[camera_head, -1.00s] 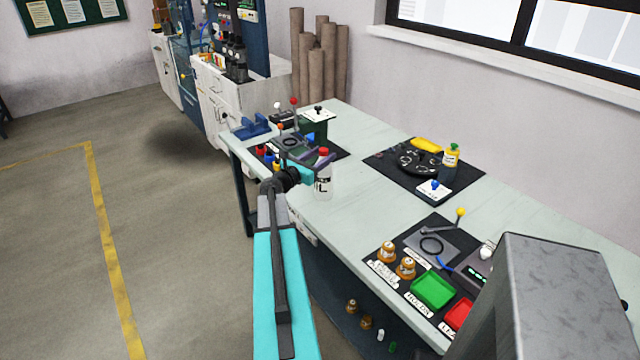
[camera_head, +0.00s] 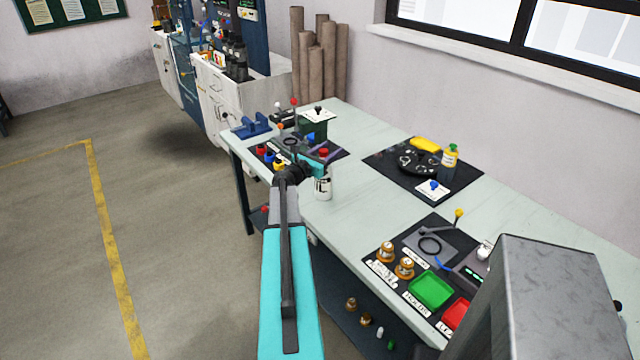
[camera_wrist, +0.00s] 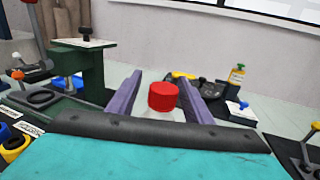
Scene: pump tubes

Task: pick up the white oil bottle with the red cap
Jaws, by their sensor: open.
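The white oil bottle (camera_head: 323,188) stands upright on the pale bench near its front left edge, with its red cap (camera_head: 324,153) on top. In the wrist view the red cap (camera_wrist: 162,96) shows between my gripper's two purple fingers, and the white body below is mostly hidden by my gripper's dark edge. My gripper (camera_head: 322,160) is open, level with the upper part of the bottle, with one finger to each side of it. I cannot tell whether either finger touches it.
A green stand (camera_head: 313,127) and a dark mat with small coloured parts lie just left of and behind the bottle. A round black fixture (camera_head: 418,162) and a yellow bottle with a green cap (camera_head: 450,157) are further right. The bench between is clear.

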